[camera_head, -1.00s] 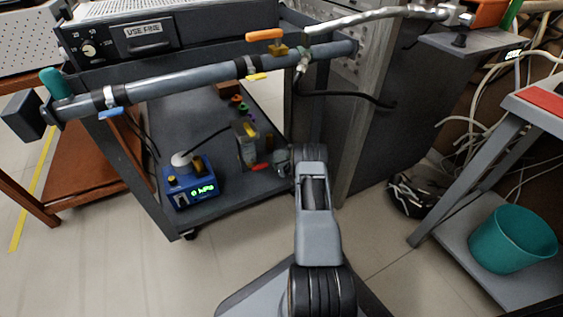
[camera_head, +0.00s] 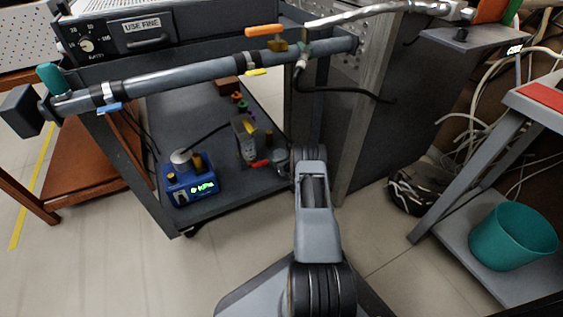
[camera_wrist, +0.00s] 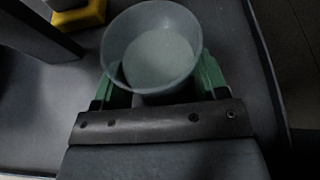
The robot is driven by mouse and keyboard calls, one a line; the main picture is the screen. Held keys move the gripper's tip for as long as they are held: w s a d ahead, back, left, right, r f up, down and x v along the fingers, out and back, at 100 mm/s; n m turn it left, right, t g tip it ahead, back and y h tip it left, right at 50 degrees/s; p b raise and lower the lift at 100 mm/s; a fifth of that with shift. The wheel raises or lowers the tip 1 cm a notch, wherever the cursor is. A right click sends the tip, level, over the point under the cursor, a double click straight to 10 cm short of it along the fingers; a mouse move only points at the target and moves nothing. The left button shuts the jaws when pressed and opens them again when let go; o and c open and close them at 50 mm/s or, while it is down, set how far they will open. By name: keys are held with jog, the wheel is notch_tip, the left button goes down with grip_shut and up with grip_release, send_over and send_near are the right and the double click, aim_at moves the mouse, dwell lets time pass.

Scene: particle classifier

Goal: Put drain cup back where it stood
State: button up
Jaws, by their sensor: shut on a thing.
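The drain cup (camera_wrist: 148,20) is a round, translucent grey cup with a pale bottom, seen from above in the wrist view. My gripper (camera_wrist: 160,88) has its green fingers on both sides of the cup and is shut on it. In the head view the cup (camera_head: 281,157) shows small at the end of my arm, over the lower shelf (camera_head: 225,203) of the dark cart. My arm hides most of the gripper there. I cannot tell whether the cup touches the shelf.
A grey block with a yellow part (camera_head: 246,150) stands just left of the cup, with a red piece (camera_head: 261,163) between. A blue gauge box (camera_head: 190,185) is further left. The pipe (camera_head: 190,77) runs above. A teal bucket (camera_head: 500,245) stands far right.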

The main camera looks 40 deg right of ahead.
jog(key=shift+f, duration=0.35)
jog(key=o, duration=1.2)
jog(key=shift+c, duration=0.2)
jog(key=shift+s, duration=0.1)
jog(key=shift+s+r+p, duration=0.25)
jog(key=shift+p, duration=0.05)
jog(key=p+v, duration=0.6)
jog(key=v, duration=0.7)
jog(key=shift+a+f, duration=0.1)
